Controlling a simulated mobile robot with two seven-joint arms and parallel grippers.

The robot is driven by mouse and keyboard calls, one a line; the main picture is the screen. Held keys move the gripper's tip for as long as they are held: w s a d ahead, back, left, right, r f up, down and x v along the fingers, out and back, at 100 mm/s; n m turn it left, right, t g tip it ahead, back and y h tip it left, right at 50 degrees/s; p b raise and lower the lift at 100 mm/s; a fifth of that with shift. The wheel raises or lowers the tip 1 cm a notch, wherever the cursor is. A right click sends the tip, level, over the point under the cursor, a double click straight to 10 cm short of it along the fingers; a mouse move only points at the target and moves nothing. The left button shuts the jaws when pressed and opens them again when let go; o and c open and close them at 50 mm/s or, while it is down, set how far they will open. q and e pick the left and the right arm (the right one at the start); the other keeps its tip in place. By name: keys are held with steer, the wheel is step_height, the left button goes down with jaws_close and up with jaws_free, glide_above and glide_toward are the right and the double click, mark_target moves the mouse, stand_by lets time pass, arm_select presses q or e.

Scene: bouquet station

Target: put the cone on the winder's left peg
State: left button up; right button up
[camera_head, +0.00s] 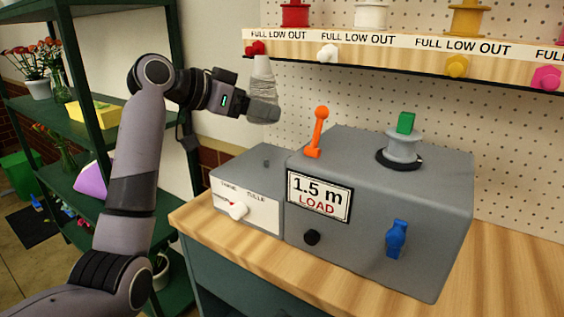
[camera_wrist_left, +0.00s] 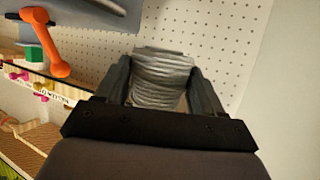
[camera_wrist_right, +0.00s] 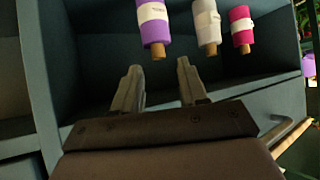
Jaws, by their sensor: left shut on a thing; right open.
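The cone (camera_head: 262,70), pale at the top and wound with grey twine lower down, is held upright by my left gripper (camera_head: 264,108). It also shows between the two fingers in the left wrist view (camera_wrist_left: 162,80). The grey winder (camera_head: 400,190) stands on the wooden bench. A small dark peg (camera_head: 266,161) rises from the top of its lower left box (camera_head: 246,174), below the cone and apart from it. A pale spool with a green block (camera_head: 403,142) stands on the winder's right part. My right gripper (camera_wrist_right: 158,85) is open and empty in the right wrist view.
An orange lever (camera_head: 317,132) stands on the winder right of the peg. A labelled shelf (camera_head: 390,48) hangs behind. Purple, white and pink rolls (camera_wrist_right: 205,25) are near my right gripper.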

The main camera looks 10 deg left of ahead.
mark_target(261, 168)
arm_select(q)
steer(key=shift+w+d, duration=0.1)
steer(key=shift+w, duration=0.05)
steer(key=shift+w+d+f, duration=0.1)
steer(key=shift+f, duration=0.25)
step_height(261, 168, down, 9)
steer(key=shift+f, duration=0.1)
steer(key=shift+f, duration=0.1)
steer(key=o, duration=1.1)
